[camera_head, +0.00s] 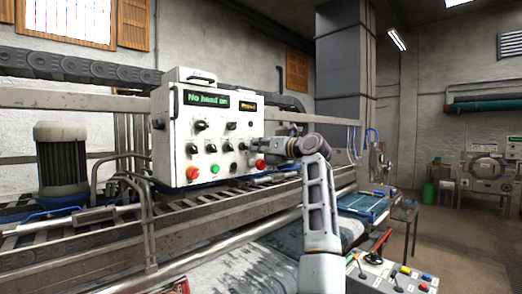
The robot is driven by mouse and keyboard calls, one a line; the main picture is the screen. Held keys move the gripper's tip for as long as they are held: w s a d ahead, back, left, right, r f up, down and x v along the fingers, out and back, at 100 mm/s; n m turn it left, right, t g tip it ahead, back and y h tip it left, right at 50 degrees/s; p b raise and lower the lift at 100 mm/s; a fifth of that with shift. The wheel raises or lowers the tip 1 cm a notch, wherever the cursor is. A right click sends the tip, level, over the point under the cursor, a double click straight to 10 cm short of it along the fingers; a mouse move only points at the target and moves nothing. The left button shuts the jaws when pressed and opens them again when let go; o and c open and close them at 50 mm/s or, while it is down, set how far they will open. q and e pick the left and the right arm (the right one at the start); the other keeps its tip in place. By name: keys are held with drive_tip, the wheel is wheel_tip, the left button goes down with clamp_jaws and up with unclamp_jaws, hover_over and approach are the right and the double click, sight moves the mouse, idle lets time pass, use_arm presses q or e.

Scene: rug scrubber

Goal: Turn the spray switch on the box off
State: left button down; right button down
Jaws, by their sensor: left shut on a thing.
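The white control box (176,120) stands at centre left, its front panel facing me. It has a green-lit display (206,99) reading "No head on" and a smaller lit display (247,105). Several black rotary switches, such as one at upper left (200,125), dot the panel. Their labels are too small to read, so I cannot tell which is the spray switch. My right gripper is out of view.
The panel's lower row has a red button (193,173), a green button (215,169) and another red button (260,164) just below my gripper. Metal rails and rollers run below the box. A console with levers (390,275) stands at lower right.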

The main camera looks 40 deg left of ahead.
use_arm(q)
drive_tip(key=shift+f+n+b, duration=0.2)
drive_tip(key=shift+n+b, duration=0.15)
drive_tip(key=shift+n, duration=1.05)
drive_tip(key=c, duration=1.7)
unclamp_jaws()
drive_tip(key=shift+o, duration=1.1)
drive_tip(key=shift+r, duration=0.1)
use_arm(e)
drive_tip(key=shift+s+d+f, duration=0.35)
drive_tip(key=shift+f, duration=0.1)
use_arm(q)
drive_tip(key=shift+d, duration=0.6)
drive_tip(key=d, duration=1.1)
drive_tip(key=shift+s, duration=0.45)
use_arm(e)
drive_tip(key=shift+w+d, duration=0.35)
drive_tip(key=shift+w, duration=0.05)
